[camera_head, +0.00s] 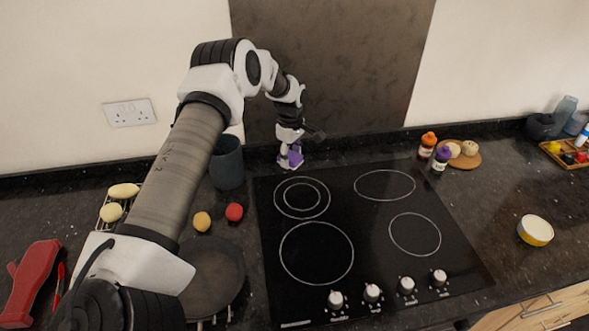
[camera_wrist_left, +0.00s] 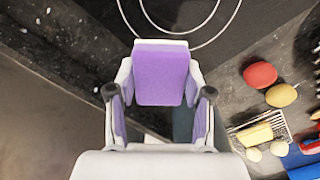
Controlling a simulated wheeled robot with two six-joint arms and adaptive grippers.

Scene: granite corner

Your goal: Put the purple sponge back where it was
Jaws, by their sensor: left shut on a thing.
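The purple sponge (camera_head: 295,158) is between the fingers of my left gripper (camera_head: 290,160), just behind the back left corner of the black hob. In the left wrist view the purple sponge (camera_wrist_left: 161,72) fills the space between the two white fingers of my left gripper (camera_wrist_left: 160,90), which is shut on it. The fingers point down close to the counter. I cannot tell whether the sponge touches the counter. My right gripper is not in view.
A dark cup (camera_head: 227,163) stands left of the gripper. The hob (camera_head: 350,225) is bare. A pan (camera_head: 214,272), a red fruit (camera_head: 234,212) and a yellow fruit (camera_head: 202,221) are at its left. Bottles (camera_head: 428,143) and a round board (camera_head: 471,158) stand at the right.

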